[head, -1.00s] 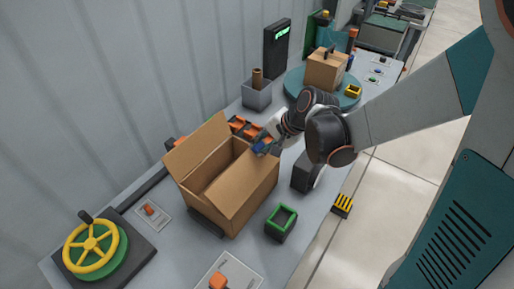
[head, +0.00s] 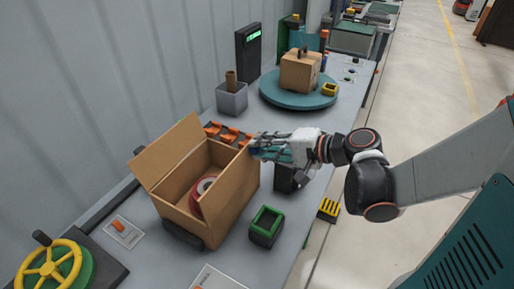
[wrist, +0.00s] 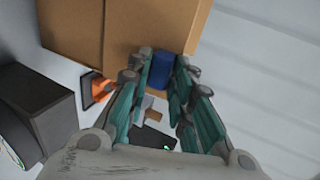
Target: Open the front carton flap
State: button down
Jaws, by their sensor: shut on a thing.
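The brown carton (head: 217,220) stands on the bench, its top open, with a red roll (head: 201,193) visible inside. Its back flap (head: 167,152) is raised and leans outward. On the near side, a cardboard panel (head: 235,195) stands roughly upright; I cannot clearly tell where flap and wall meet. My gripper (head: 256,149) is at the top far-right corner of this panel. The wrist view shows cardboard (wrist: 140,28) ahead of my fingers and a blue tab (wrist: 162,68) between the fingertips. My gripper is shut on this tab. The fingers hide the tab in the head view.
A green-rimmed dark bin (head: 266,226) stands right of the carton, and a dark block (head: 287,178) sits below my gripper. Orange parts (head: 228,133) lie behind the carton. A grey bin (head: 232,98) and a teal turntable (head: 300,92) are farther back.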

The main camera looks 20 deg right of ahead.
jog(key=shift+s+d+f+b, duration=0.4)
jog(key=shift+s+d+f, duration=0.05)
jog(key=shift+s+f, duration=0.2)
jog(key=shift+s+d+f+b, duration=0.45)
jog(key=shift+s+f, duration=0.1)
jog(key=shift+s, duration=0.1)
jog(key=c, duration=1.5)
grip_release()
jog(key=shift+o, duration=0.2)
jog(key=shift+w+a+f, duration=0.15)
jog(key=shift+w, duration=0.1)
